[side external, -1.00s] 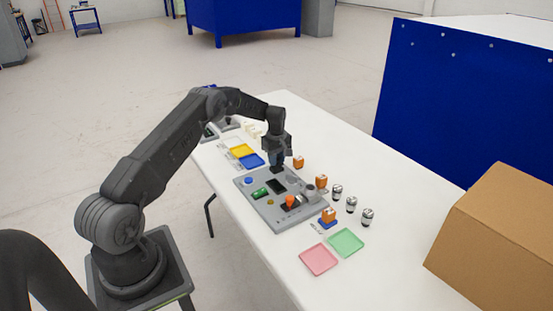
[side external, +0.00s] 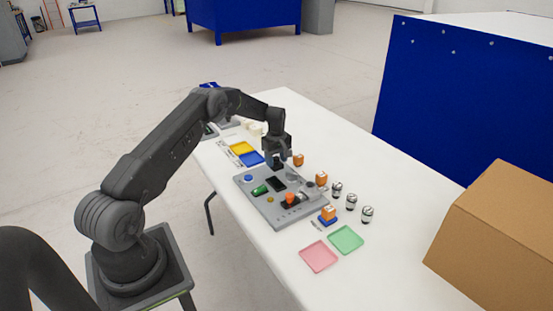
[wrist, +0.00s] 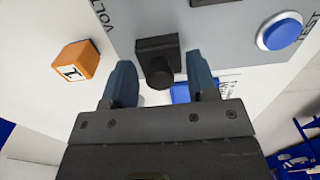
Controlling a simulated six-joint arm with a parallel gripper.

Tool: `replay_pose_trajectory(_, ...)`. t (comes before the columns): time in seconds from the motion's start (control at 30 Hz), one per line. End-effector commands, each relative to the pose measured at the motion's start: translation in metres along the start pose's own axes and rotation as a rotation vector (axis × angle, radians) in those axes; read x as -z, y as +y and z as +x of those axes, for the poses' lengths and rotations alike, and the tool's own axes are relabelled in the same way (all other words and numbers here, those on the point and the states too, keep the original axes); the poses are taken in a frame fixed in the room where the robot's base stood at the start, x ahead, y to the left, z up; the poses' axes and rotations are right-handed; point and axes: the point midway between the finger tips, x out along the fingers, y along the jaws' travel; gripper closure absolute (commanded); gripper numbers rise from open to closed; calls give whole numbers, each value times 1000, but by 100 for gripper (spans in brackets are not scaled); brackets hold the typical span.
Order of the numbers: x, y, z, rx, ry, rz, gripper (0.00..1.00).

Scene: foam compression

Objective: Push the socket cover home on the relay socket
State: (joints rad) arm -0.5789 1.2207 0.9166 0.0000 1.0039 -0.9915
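My gripper (wrist: 161,63) is open, with its two blue-grey fingers apart on either side of a black block with a round knob (wrist: 157,50). The fingers do not visibly touch it. The block sits at the edge of the grey panel (wrist: 130,12). In the side external view, my gripper (side external: 278,156) is over the panel's far end, with the black block (side external: 277,164) just below it. I take this block to be the socket cover, but I cannot tell for sure. The relay socket is not clearly identifiable, and I cannot tell how deep the block sits.
A blue button (wrist: 280,31) is on the panel. An orange block marked 1 (wrist: 77,60) stands beside it. A cardboard box (side external: 500,235) stands at the right.

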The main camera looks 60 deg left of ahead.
Motion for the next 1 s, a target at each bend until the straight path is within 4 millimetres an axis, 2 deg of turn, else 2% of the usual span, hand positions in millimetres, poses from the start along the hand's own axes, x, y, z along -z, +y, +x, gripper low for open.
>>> replay_pose_trajectory(0.27,0,0,-1,0,0,0,44)
replay_pose_trajectory(0.37,0,0,-8,-1,1,0,44)
replay_pose_trajectory(0.47,0,0,-22,-2,1,0,44)
replay_pose_trajectory(0.8,0,0,-97,-3,2,0,44)
replay_pose_trajectory(1.0,0,0,-127,-1,1,0,44)
